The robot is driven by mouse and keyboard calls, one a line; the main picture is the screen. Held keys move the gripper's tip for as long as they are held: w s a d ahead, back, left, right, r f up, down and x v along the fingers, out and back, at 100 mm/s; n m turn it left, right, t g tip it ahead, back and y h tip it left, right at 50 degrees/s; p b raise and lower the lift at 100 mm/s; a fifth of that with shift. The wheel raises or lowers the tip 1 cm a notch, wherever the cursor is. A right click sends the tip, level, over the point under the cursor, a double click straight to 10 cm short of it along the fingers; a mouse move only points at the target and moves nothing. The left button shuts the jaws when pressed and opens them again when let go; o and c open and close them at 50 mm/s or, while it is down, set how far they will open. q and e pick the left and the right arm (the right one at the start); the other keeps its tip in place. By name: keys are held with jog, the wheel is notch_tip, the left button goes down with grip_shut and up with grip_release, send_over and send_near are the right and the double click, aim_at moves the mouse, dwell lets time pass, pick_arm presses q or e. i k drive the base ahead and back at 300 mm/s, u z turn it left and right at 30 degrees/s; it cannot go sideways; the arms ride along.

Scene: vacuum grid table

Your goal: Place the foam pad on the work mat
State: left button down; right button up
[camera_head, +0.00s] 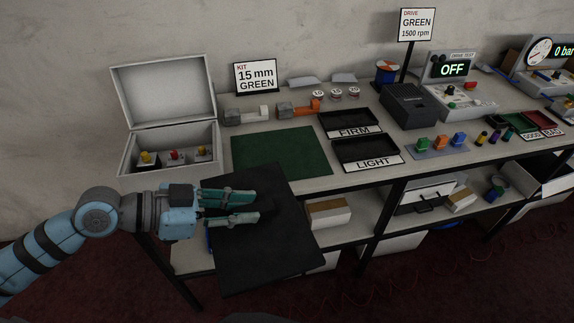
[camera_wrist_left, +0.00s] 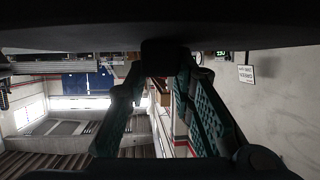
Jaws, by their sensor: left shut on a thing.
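A large flat black foam pad (camera_head: 268,255) is held in front of the table, tilted, in the head view. My left gripper (camera_head: 258,208) comes in from the left and is shut on a small dark raised part of the pad. In the left wrist view the fingers (camera_wrist_left: 165,62) close on that dark block, and the pad (camera_wrist_left: 90,35) spans the top as a dark band. The dark green work mat (camera_head: 282,150) lies bare on the tabletop behind the pad. The pad's far edge overlaps the mat's front edge in the picture; contact cannot be told.
An open white case (camera_head: 165,105) with several coloured-knob items stands left of the mat. The FIRM tray (camera_head: 350,122) and LIGHT tray (camera_head: 367,151) lie to its right. Behind are a kit sign (camera_head: 255,77) and clamp-like items. A lower shelf (camera_head: 350,230) holds boxes.

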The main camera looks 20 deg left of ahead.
aim_at(279, 153)
jog(key=z, duration=0.35)
jog(key=k, duration=0.85)
jog(key=z, duration=1)
jog(key=i, duration=1.7)
jog(key=u, duration=1.3)
jog(key=i, duration=0.3)
jog(key=u, duration=0.3)
